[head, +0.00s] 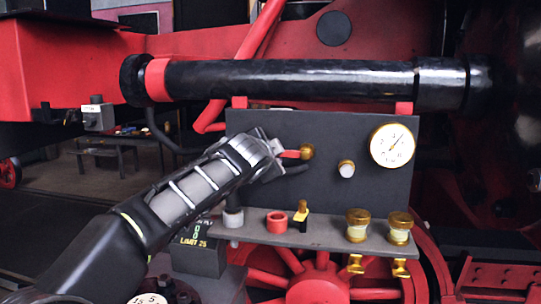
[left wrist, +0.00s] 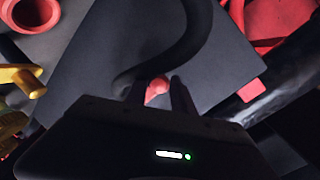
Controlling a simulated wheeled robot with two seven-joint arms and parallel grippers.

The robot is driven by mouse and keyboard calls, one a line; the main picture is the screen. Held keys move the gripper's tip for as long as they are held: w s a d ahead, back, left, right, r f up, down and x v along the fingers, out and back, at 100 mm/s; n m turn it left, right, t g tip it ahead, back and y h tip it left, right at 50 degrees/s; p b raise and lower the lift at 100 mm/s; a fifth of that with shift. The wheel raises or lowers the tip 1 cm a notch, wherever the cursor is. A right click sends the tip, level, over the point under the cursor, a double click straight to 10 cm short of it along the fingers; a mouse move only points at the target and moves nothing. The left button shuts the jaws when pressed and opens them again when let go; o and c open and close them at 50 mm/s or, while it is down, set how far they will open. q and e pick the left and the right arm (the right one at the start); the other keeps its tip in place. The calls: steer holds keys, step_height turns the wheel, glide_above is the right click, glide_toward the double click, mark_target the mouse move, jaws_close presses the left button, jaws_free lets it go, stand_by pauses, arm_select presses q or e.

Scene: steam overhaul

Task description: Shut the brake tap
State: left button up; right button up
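The likely brake tap is a red lever (head: 291,153) with a brass hub (head: 306,152) on the dark upright panel (head: 340,132). The lever points left from the hub. My left gripper (head: 278,156) comes in from the left, with its fingers at the lever's outer end. In the left wrist view, a rounded red end (left wrist: 157,90) shows between the two fingertips of my left gripper (left wrist: 158,97). I cannot tell whether the fingers press on it or only stand around it. The brass hub is not clear in that view. My right gripper is not in view.
A round gauge (head: 392,145) and a white knob (head: 346,169) are on the panel. A shelf (head: 330,232) below holds a red cup (head: 277,222), a small brass-topped tap (head: 301,212) and two brass-capped jars (head: 358,224). A black cylinder (head: 290,80) runs above.

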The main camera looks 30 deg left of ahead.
arm_select(q)
steer(key=o, duration=0.4)
steer(key=shift+d+r, duration=0.4)
steer(key=shift+r, duration=0.05)
steer(key=shift+f, duration=0.1)
steer(key=b+v, duration=0.2)
steer(key=v, duration=0.5)
steer(key=shift+s, duration=0.35)
steer(key=shift+d, duration=0.1)
